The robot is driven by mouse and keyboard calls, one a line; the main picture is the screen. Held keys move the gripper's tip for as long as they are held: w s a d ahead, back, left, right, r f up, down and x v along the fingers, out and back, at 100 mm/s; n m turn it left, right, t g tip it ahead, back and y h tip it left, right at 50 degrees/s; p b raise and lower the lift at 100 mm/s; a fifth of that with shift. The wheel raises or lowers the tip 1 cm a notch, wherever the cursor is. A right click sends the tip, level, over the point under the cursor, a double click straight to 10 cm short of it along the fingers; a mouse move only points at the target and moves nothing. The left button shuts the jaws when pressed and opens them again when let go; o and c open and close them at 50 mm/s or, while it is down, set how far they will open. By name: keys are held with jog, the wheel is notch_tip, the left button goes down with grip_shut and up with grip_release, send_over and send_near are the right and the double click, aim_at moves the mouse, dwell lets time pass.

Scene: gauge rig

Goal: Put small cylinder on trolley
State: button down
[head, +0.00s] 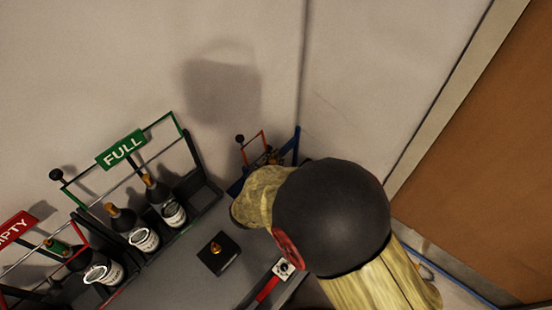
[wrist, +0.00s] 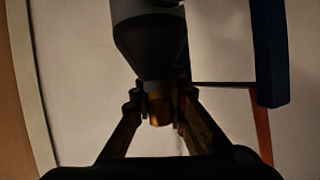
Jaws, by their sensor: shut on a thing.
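In the wrist view my gripper (wrist: 160,105) is shut on the brass neck of a small dark cylinder (wrist: 150,45), whose wide body fills the top middle. The trolley, with a blue frame (head: 297,146) and an orange-red bar (head: 264,143), stands by the wall corner in the head view. Its blue post (wrist: 269,55) also shows in the wrist view, right of the cylinder and apart from it in the picture. My arm hides the gripper, the held cylinder and much of the trolley in the head view.
A green FULL rack (head: 122,149) holds dark cylinders with white labels. A red EMPTY rack (head: 18,229) is at far left with another cylinder. A brown door (head: 500,170) is right.

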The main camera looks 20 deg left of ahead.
jog(key=c, duration=2.1)
grip_release()
jog(key=shift+o, duration=0.2)
jog(key=p+v, duration=0.4)
jog(key=v, duration=0.8)
